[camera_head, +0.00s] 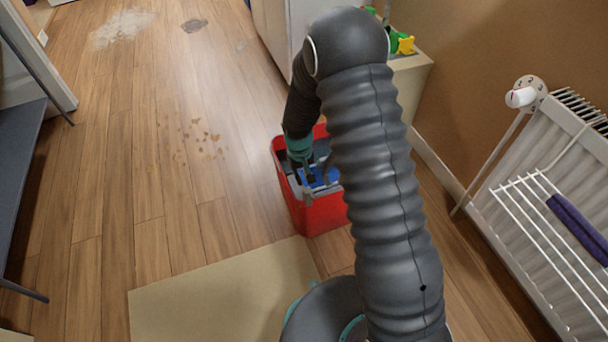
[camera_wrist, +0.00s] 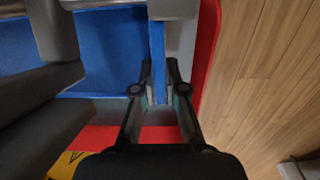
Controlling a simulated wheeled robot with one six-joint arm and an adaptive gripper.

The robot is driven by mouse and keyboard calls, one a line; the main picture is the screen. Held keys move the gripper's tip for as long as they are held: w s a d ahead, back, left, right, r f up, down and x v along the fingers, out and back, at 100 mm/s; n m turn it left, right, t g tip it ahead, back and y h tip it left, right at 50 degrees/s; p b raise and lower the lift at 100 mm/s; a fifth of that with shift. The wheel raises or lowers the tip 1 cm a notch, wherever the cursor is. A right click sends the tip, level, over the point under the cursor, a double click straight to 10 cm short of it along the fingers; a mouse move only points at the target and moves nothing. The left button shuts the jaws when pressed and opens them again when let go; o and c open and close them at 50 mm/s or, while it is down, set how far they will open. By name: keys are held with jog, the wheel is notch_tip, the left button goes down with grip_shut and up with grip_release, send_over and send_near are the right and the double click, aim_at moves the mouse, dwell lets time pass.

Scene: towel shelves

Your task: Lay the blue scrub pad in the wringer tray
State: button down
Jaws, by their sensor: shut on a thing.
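My gripper (camera_head: 309,188) is down in the top of a red bucket (camera_head: 322,217). In the wrist view its fingers (camera_wrist: 159,72) are closed on a thin blue strip, which looks like the blue scrub pad (camera_wrist: 157,48) seen edge-on. The grey wringer tray (camera_wrist: 38,118) sits in the bucket beside the fingers. A wider blue surface (camera_wrist: 110,45) lies to the left of the pad. I cannot tell whether it is water or part of the bucket's fittings. My arm hides part of the bucket in the head view. I cannot tell whether the pad touches the tray.
A white radiator (camera_head: 520,190) with a rack and a purple towel (camera_head: 578,228) stands at the right. A beige mat (camera_head: 215,295) lies in front of the bucket. A cabinet with green and yellow items (camera_head: 403,44) stands behind. The wooden floor at the left is open, with stains.

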jog(key=shift+f, duration=0.3)
dwell(0.4)
jog(key=c, duration=1.2)
grip_release()
jog(key=shift+o, duration=0.2)
jog(key=shift+r, duration=0.1)
notch_tip(320, 180, up, 12)
jog(key=shift+a, duration=0.15)
jog(key=shift+r, duration=0.1)
